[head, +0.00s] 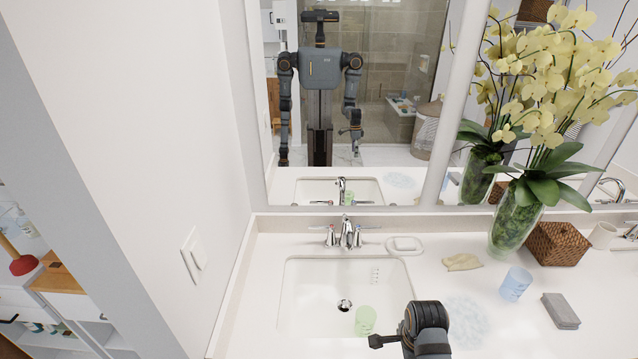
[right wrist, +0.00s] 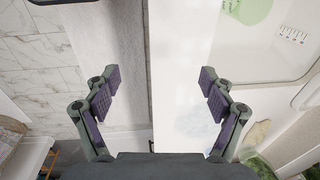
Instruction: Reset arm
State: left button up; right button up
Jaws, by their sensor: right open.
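My right arm (head: 425,328) comes in at the bottom of the head view, in front of the counter and just right of the sink. In the right wrist view my right gripper (right wrist: 158,76) is open, with nothing between its fingers. It hangs over the counter's front edge, with the floor to the left and the white countertop to the right. My left gripper is not seen directly.
The sink (head: 310,300) holds a green cup (head: 365,320). A wall (head: 150,130) stands left.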

jog(key=s+d+r+n+t, duration=0.1)
jog(key=s+d+r+n, duration=0.3)
jog(key=n, duration=0.6)
jog(key=s+a+r+n+t, duration=0.1)
jog(key=s+r+n+t, duration=0.1)
jog(key=s+n, duration=0.6)
jog(key=s+d+f+g+b, duration=0.1)
jog(key=d+f+b, duration=0.15)
jog(key=f, duration=1.45)
jog(key=s+d+f+g+b, duration=0.1)
jog(key=f+b, duration=0.3)
jog(key=f, duration=1.3)
pick_arm(q)
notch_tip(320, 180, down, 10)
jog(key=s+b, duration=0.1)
jog(key=b, duration=0.2)
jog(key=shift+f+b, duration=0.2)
jog(key=shift+b, duration=0.2)
pick_arm(e)
jog(key=s+f+g, duration=0.1)
jog(key=s+f, duration=1.6)
jog(key=f, duration=0.2)
jog(key=shift+s+d+f+n, duration=0.25)
jog(key=shift+n, duration=0.05)
